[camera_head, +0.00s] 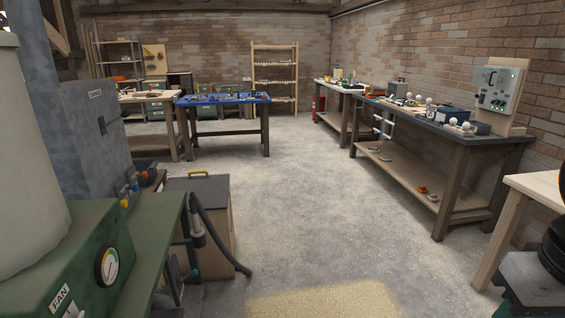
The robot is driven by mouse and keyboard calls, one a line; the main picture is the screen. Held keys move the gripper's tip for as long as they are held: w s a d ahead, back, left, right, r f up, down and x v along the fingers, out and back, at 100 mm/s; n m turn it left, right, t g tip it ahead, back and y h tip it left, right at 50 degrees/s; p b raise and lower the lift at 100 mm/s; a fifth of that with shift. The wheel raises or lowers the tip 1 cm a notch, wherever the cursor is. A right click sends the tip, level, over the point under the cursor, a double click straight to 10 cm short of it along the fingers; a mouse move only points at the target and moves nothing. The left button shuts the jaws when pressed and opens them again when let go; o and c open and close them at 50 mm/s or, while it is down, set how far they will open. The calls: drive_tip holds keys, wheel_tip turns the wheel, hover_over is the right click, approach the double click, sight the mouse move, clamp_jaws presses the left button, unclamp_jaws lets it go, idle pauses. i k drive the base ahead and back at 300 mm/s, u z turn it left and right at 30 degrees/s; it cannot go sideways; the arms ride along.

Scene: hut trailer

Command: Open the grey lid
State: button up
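A dark grey lid (190,184) lies flat on top of a wooden box (217,238) at the left of centre, and looks closed. A yellow handle (208,174) stands on the lid near its back edge. The near left part of the box is hidden behind a green bench and a black hose. My gripper is not in view. Dark parts at the lower right edge look like part of my own body, well apart from the lid.
A green machine with a gauge (108,266) fills the left foreground. A black hose (215,240) hangs in front of the box and bends onto the floor. Open concrete floor (300,200) lies right of the box. A long workbench (430,128) stands along the right wall.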

sight(213, 192)
drive_tip(key=u, duration=0.1)
drive_tip(key=i, duration=2)
drive_tip(key=u, duration=0.65)
drive_tip(key=i, duration=2.1)
drive_tip(key=u, duration=0.4)
